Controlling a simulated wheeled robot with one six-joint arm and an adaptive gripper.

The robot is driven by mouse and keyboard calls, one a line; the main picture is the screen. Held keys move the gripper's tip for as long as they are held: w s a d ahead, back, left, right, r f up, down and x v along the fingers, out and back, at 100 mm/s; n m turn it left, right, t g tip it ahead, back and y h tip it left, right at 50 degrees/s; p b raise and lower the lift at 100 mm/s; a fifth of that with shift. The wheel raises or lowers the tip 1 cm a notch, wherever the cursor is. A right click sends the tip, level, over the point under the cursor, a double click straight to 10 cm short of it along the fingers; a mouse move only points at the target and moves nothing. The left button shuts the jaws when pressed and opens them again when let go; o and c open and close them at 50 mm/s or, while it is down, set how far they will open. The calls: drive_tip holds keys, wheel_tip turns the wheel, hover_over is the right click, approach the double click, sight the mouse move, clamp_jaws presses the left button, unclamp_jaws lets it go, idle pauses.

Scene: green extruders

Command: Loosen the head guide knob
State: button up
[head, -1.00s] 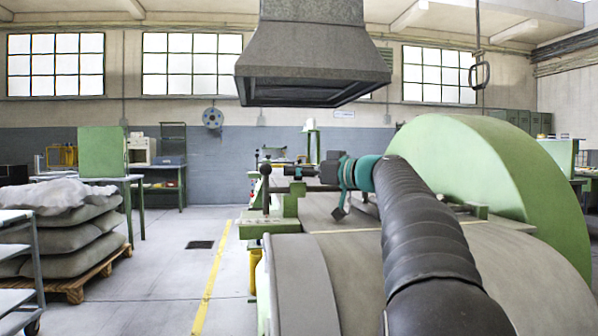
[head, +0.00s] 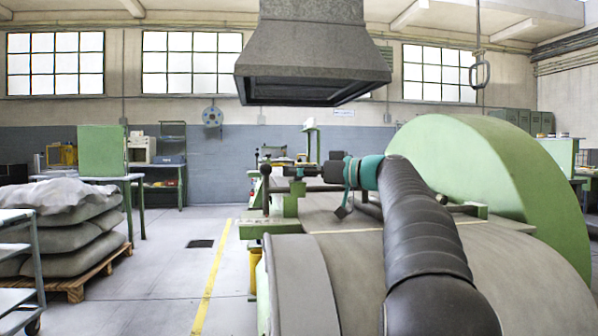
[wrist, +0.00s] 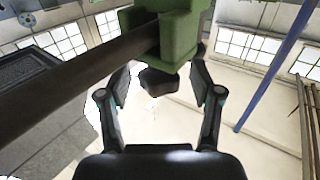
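The head guide knob (wrist: 158,82) is a dark, lobed knob beneath a green block (wrist: 180,35) in the wrist view. My gripper (wrist: 162,85) is open, with one finger on each side of the knob. Gaps show between the knob and both fingers, so I see no contact. In the head view my gripper (head: 302,171) is small, at the end of my arm above the green machine frame. I cannot make out the knob there.
A thick dark bar (wrist: 75,70) runs to the green block from the left in the wrist view. In the head view, a ball-topped lever (head: 265,170) stands left of my gripper. A large green guard (head: 490,165) rises at right; a grey hood (head: 315,55) hangs above.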

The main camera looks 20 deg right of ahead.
drive_tip(key=shift+h, duration=0.3)
drive_tip(key=shift+a+m+t+h, duration=0.1)
drive_tip(key=shift+m+t+h, duration=0.5)
drive_tip(key=shift+m, duration=0.1)
drive_tip(key=b+v, duration=0.1)
drive_tip(key=v, duration=0.7)
wheel_tip(320, 180, up, 8)
drive_tip(key=m+p, duration=0.1)
drive_tip(key=shift+p, duration=0.3)
drive_tip(key=shift+w+a, duration=0.1)
drive_tip(key=shift+w, duration=0.05)
